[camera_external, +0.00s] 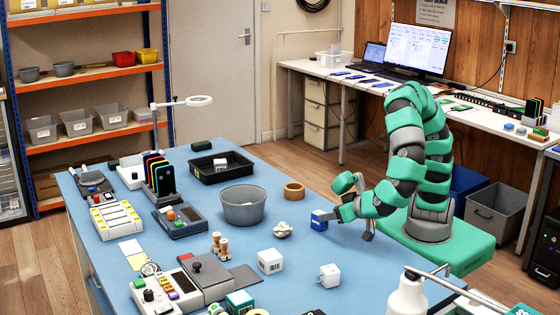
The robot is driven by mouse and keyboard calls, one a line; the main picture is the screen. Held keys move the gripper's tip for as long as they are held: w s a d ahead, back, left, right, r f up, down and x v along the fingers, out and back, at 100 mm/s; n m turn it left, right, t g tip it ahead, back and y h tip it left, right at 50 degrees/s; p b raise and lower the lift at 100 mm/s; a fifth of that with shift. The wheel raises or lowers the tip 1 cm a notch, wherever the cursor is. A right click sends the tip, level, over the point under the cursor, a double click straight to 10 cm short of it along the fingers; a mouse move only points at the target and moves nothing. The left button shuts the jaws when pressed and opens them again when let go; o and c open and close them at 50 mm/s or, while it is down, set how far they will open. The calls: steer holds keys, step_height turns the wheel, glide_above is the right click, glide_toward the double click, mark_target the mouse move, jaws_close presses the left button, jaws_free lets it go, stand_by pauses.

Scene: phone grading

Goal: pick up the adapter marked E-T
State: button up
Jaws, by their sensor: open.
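My gripper (338,204) is open, low over the right part of the blue table, with its fingers spread. A small blue cube-shaped block (319,220) with a pale mark stands right by the lower finger; I cannot tell whether they touch. A white cube-shaped adapter (270,262) with dark print stands nearer the front. Another white adapter (329,275) with prongs stands to its right. A further white block (220,164) sits in the black tray (205,178). The markings are too small to read, so I cannot tell which one is marked E-T.
A grey bowl (243,218), a brown tape roll (294,191) and a crumpled pale item (283,230) lie left of my gripper. A white bottle (406,298) stands at front right.

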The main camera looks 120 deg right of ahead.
mark_target(316, 215)
steer(key=shift+b+x, duration=1.65)
steer(key=shift+x, duration=2.15)
steer(key=shift+w+d+r, duration=0.1)
steer(key=shift+w+r, duration=0.05)
steer(key=shift+r, duration=0.05)
steer(key=c, duration=1.1)
